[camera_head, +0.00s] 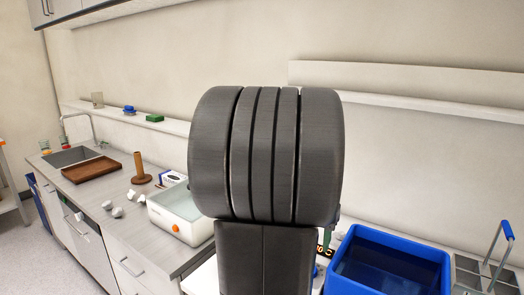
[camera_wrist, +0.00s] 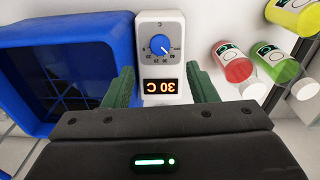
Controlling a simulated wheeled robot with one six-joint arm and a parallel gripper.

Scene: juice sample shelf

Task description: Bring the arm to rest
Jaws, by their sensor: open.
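My gripper (camera_wrist: 162,82) is open in the wrist view, its two green fingers spread apart with nothing held between them. A white control box (camera_wrist: 161,58) with a blue dial and a display reading 30 C shows beyond and between the fingers; whether they touch it I cannot tell. In the head view my dark arm fills the middle and hides most of the gripper; a bit of green finger (camera_head: 327,240) shows at its lower right edge.
A blue bin (camera_wrist: 112,42) lies left of the fingers and also shows in the head view (camera_head: 428,265). Jars with red (camera_wrist: 233,66), green (camera_wrist: 272,62) and yellow (camera_wrist: 290,14) contents are at right. The counter at left holds a brown tray (camera_head: 92,169) and white-blue basin (camera_head: 181,217).

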